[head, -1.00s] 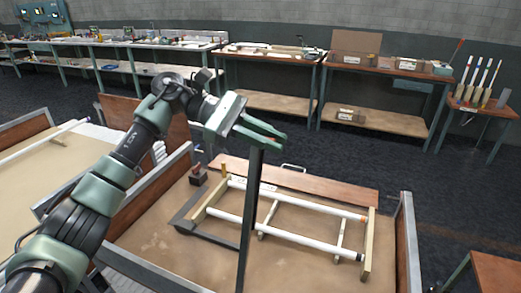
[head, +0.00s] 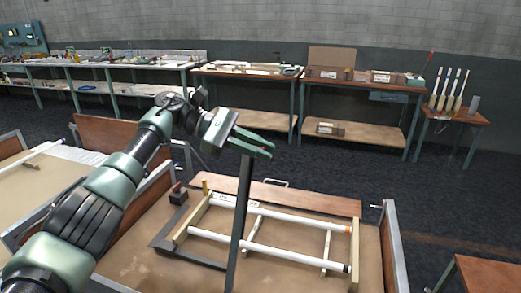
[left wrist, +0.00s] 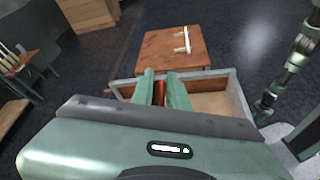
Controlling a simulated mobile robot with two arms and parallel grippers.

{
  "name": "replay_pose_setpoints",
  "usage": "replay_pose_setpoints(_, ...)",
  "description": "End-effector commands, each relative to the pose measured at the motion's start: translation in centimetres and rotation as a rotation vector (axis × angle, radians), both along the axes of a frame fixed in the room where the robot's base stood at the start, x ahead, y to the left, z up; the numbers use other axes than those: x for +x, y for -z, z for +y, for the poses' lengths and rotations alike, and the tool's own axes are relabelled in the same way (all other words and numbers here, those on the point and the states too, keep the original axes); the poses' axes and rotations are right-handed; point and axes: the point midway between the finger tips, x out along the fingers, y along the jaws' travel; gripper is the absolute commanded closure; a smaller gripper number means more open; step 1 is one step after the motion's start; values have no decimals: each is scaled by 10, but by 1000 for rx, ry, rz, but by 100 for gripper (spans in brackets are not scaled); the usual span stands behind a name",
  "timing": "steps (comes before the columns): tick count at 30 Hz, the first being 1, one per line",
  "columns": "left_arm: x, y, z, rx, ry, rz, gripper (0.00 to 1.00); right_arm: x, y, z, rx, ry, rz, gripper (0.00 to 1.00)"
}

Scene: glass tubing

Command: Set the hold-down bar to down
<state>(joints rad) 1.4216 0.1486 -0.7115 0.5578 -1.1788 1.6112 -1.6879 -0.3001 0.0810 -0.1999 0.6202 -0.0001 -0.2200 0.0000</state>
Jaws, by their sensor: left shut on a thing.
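The hold-down bar (head: 239,215) is a long dark bar, standing raised and nearly upright in the head view. Its lower part runs out of the bottom of the picture. My left gripper (head: 258,150) is shut on its upper end. In the left wrist view the left gripper's fingers (left wrist: 163,88) have a narrow reddish-brown strip between them; I cannot tell what it is. Behind the bar, a wooden rack (head: 190,222) carries white glass tubes (head: 300,222) lying across it on the bench (head: 135,262).
A brown board (head: 290,195) lies along the bench's far edge. Grey metal posts (head: 391,240) stand at the bench's sides. A small dark block with a red top (head: 178,196) sits left of the rack. Several worktables (head: 360,85) line the far wall, with open floor between.

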Motion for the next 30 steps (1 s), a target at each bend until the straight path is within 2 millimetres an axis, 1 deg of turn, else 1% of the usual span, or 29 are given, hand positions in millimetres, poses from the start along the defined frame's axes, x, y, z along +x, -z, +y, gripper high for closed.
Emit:
replay_pose_setpoints(1, -1, 11, 2, 18, 5, 12, 100, 0, 1, 0, 0, 0, 0, 64)
replay_pose_setpoints(11, -1, 11, 2, 18, 5, 12, 100, 0, 1, 0, 0, 0, 0, 64)
replay_pose_setpoints(12, -1, 11, 2, 18, 5, 12, 80, 0, 1, 1, 1, 0, 0, 64)
replay_pose_setpoints(14, -1, 11, 2, 18, 4, 12, 64, 0, 1, 1, 1, 0, 0, 64)
replay_pose_setpoints(25, 0, 5, 3, 8, 3, 5, 64, 0, 1, 3, 3, 1, 0, 64)
replay_pose_setpoints(28, 2, 2, 10, 8, 0, 4, 64, 0, 4, 3, 3, 1, 0, 64)
replay_pose_setpoints(30, 4, -1, 20, 8, -2, 4, 64, 0, 8, 3, 3, 1, 0, 64)
